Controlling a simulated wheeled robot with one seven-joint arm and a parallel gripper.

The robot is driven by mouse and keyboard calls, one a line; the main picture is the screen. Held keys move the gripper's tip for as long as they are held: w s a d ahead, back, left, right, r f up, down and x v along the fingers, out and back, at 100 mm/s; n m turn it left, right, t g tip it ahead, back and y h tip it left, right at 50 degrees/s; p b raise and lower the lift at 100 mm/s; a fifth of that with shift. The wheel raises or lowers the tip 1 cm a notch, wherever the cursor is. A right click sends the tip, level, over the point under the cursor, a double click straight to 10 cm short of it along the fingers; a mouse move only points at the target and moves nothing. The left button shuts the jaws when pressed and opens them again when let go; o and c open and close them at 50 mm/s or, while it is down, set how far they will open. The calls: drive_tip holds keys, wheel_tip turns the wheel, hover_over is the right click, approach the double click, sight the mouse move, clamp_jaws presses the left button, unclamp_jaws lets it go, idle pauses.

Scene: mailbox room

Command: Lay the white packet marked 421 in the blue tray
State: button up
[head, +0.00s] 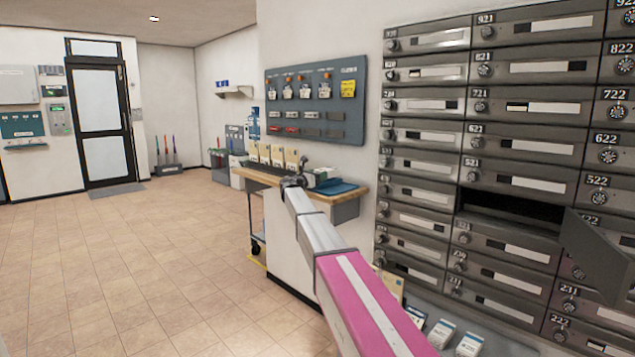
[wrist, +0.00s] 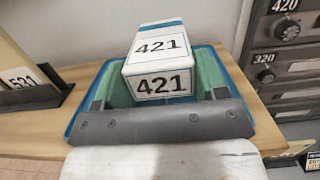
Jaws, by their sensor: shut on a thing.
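The white packet marked 421 (wrist: 160,62) has a blue stripe and black numbers on two faces. My gripper (wrist: 162,88) is shut on it, with a green finger on each side. The blue tray (wrist: 258,112) lies on a wooden counter, and the packet is over its middle. I cannot tell whether the packet touches the tray floor. In the head view the blue tray (head: 342,188) shows at the counter's right end. My gripper (head: 312,180) is small there, and my wrist partly hides it and the packet.
A dark rack (wrist: 42,92) with a packet marked 521 (wrist: 20,78) stands left of the tray. Grey mailboxes (head: 430,140) rise on the right, with one door (head: 596,250) hanging open. The wooden counter (head: 258,178) has several upright packets at its back.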

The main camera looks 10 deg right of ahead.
drive_tip(key=shift+f, duration=1.2)
drive_tip(key=shift+f, duration=0.1)
drive_tip(key=o, duration=0.9)
drive_tip(key=shift+s+a, duration=0.1)
drive_tip(key=shift+a, duration=0.05)
drive_tip(key=v, duration=1.1)
drive_tip(key=shift+s+a, duration=0.2)
drive_tip(key=shift+a, duration=0.1)
